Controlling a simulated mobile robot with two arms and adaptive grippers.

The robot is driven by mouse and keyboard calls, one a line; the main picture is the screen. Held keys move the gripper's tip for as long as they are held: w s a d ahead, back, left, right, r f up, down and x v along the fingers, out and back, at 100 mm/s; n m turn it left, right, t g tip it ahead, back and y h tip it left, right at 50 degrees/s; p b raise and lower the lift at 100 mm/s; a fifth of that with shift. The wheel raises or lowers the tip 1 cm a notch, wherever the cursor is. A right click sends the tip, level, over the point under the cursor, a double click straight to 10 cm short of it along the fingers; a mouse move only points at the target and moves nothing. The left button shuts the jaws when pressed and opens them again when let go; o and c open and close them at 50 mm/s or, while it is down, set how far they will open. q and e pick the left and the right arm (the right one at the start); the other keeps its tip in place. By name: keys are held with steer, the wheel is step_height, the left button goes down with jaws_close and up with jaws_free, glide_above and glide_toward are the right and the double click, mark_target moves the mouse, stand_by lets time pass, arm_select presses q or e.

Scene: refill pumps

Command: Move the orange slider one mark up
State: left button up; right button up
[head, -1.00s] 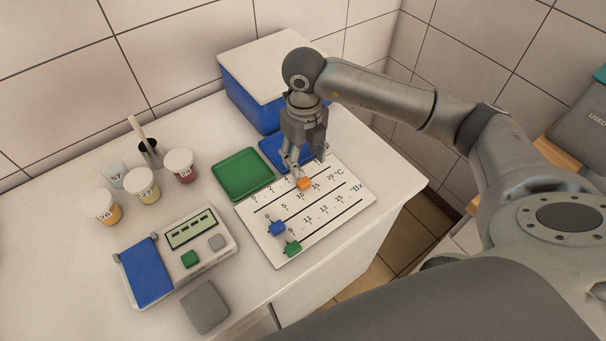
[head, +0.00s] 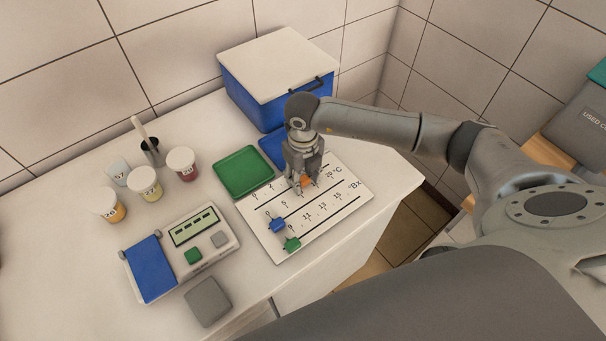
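The orange slider (head: 305,181) sits on the top scale, marked °C, of the white board (head: 256,207). It is partly hidden by my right gripper (head: 306,184), which points down with one finger on each side of it. I cannot tell whether the fingers press on the slider or stand slightly apart. A blue slider (head: 278,225) is at the left end of the middle scale. A green slider (head: 292,244) is at the left end of the lowest scale, marked °Bx. My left gripper is not in view.
A green tray (head: 243,172) and a partly hidden blue tray (head: 272,146) lie behind the board, before a blue box (head: 247,97) with a white lid. Left are a meter (head: 212,238), a grey pad (head: 208,301), several lidded cups (head: 145,183) and a dark holder (head: 152,152).

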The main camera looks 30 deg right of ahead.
jaws_close()
steer(key=shift+w+d+f+b, duration=0.1)
steer(key=shift+d+f+b, duration=0.05)
steer(key=shift+d+b, duration=0.4)
steer(key=shift+w+d, duration=0.1)
steer(key=shift+d, duration=0.55)
steer(key=shift+o, duration=2.2)
jaws_free()
step_height(320, 180, up, 12)
steer(key=shift+r, duration=0.2)
steer(key=shift+f, duration=0.1)
